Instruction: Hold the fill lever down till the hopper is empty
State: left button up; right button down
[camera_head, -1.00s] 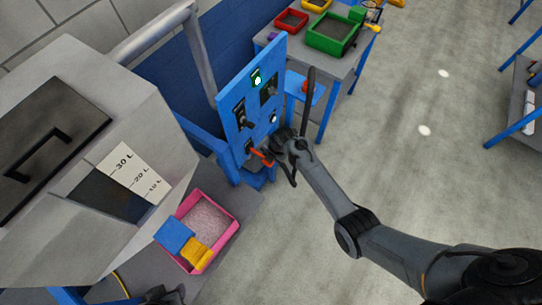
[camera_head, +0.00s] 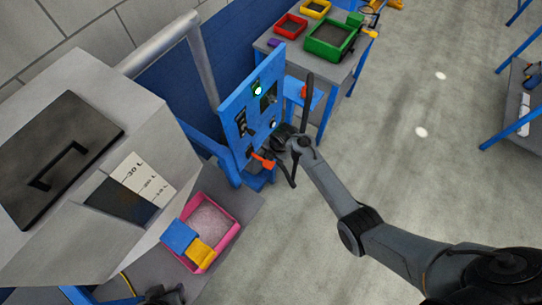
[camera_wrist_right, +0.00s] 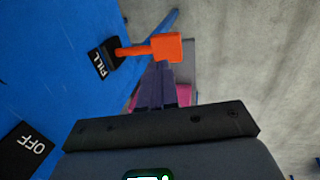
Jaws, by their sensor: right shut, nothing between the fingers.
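The orange fill lever (camera_head: 263,160) sticks out low on the blue panel (camera_head: 235,104). In the right wrist view the lever (camera_wrist_right: 166,47) stands beside its FILL label (camera_wrist_right: 103,66). My right gripper (camera_head: 276,152) is shut and empty, its fingertips (camera_wrist_right: 160,70) close by the lever's knob. I cannot tell whether they touch. The grey hopper (camera_head: 105,75) is at the left, with a dark gauge window (camera_head: 121,200) beside a 10, 20 and 30 L scale (camera_head: 146,178). Its fill level is unclear. A dark piece at the bottom edge may be my left gripper (camera_head: 163,296); its jaws are unclear.
A pink tray (camera_head: 234,231) holding pale grains sits below the hopper, with blue (camera_head: 179,236) and yellow (camera_head: 201,251) pieces at its near side. Behind is a table with coloured bins (camera_head: 331,36).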

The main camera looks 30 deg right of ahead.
jog(key=w+v, duration=0.1)
jog(key=v, duration=0.6)
jog(key=shift+s+a+r, duration=0.15)
jog(key=shift+r, duration=0.45)
jog(key=s+d+f+g, duration=0.1)
jog(key=s+f, duration=0.3)
jog(key=s, duration=0.3)
jog(key=s+f+m+g+h, duration=0.1)
jog(key=s+f, duration=0.2)
jog(key=s, duration=0.5)
jog(key=s+d+f+g, duration=0.1)
jog(key=s+f, duration=0.3)
jog(key=s, duration=0.3)
jog(key=s+a+r+m+t, duration=0.2)
jog(key=s+a+r+m, duration=0.1)
jog(key=s+r+m, duration=0.5)
notch_tip(320, 180, up, 11)
jog(key=w+m+t, duration=0.1)
jog(key=m+t, duration=0.1)
jog(key=m, duration=1)
jog(key=shift+w+a+r, duration=0.25)
jog(key=shift+w+a, duration=0.15)
jog(key=shift+a, duration=0.05)
